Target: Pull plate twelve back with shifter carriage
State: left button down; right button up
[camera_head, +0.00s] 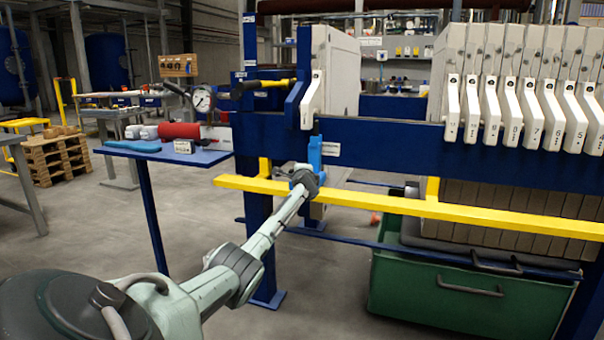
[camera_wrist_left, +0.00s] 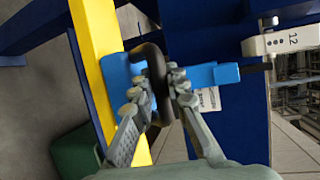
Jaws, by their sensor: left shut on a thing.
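Plate twelve shows its white handle marked 12 (camera_wrist_left: 290,40) in the wrist view. In the head view a white plate handle (camera_head: 313,97) sits at the left end of the blue side beam, well apart from the plate stack. The blue shifter carriage (camera_head: 315,155) is just below that handle, between the beam and the yellow rail; its blue body also shows in the wrist view (camera_wrist_left: 215,75). My left gripper (camera_head: 305,178) is shut on the carriage's black grip (camera_wrist_left: 153,70), with its fingers on both sides (camera_wrist_left: 155,95). My right gripper is out of view.
The plate stack (camera_head: 520,60) with several white handles stands at the right. A yellow rail (camera_head: 390,204) runs in front, above a green bin (camera_head: 460,295). A blue side table (camera_head: 165,150) with a red cylinder (camera_head: 180,131) stands at left. The floor gap mid-frame is open.

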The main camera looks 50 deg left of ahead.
pick_arm(q)
jog(key=c, duration=1.8)
grip_release()
jog(key=shift+w+d, duration=0.1)
jog(key=shift+o, duration=0.2)
jog(key=v, duration=1.2)
